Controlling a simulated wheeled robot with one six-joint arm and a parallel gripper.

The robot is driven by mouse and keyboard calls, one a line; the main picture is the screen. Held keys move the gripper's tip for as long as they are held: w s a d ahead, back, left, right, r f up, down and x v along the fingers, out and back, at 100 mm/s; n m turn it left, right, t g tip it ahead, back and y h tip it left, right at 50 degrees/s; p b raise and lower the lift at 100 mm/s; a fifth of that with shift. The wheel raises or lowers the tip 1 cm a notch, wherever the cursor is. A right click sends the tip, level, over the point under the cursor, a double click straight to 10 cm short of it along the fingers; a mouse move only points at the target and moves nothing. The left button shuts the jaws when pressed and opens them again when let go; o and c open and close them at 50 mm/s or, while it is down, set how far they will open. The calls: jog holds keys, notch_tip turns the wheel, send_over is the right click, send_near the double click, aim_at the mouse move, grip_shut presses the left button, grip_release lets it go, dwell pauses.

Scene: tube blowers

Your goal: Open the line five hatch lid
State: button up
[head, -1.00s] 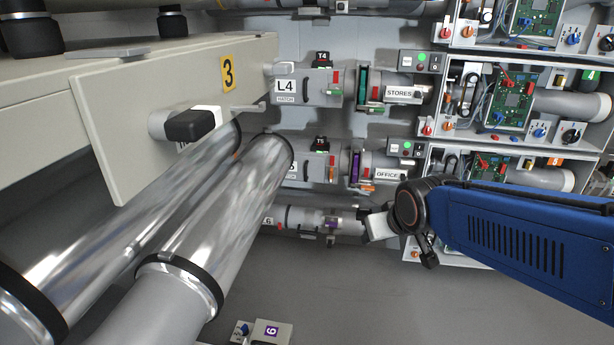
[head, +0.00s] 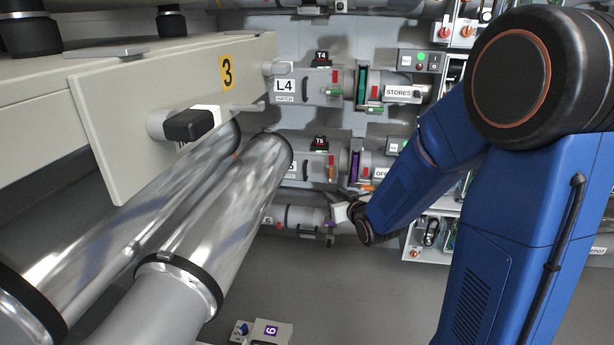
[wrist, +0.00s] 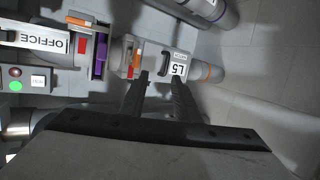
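The line five hatch, with its white L5 label (wrist: 180,69), shows ahead of my gripper in the wrist view. Its lid looks closed, with a dark curved handle (wrist: 163,60) beside the label. In the head view the L5 hatch (head: 314,166) is partly hidden behind a shiny tube. My gripper (wrist: 160,80) is open, its two dark fingers pointing at the hatch with the handle just beyond the gap between them. The fingers do not appear to hold anything; contact with the handle cannot be told. In the head view my gripper (head: 340,210) is just below and right of the hatch.
An orange-and-red latch part (wrist: 132,58) sits beside the hatch, then a purple plate (wrist: 100,55) and the OFFICE pipe (wrist: 40,42). The L4 hatch (head: 308,86) is above. A large shiny tube (head: 225,210) stands at left.

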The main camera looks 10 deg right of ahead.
notch_tip(320, 180, down, 2)
jog(key=w+t+y, duration=0.1)
jog(key=w+t, duration=0.1)
jog(key=w, duration=0.1)
send_near(305, 173)
jog(key=w, duration=0.8)
jog(key=shift+w+a+f+t+y, duration=0.3)
jog(key=shift+a+f+t+y, duration=0.1)
jog(key=shift+a, duration=0.05)
jog(key=shift+c, duration=0.2)
grip_shut()
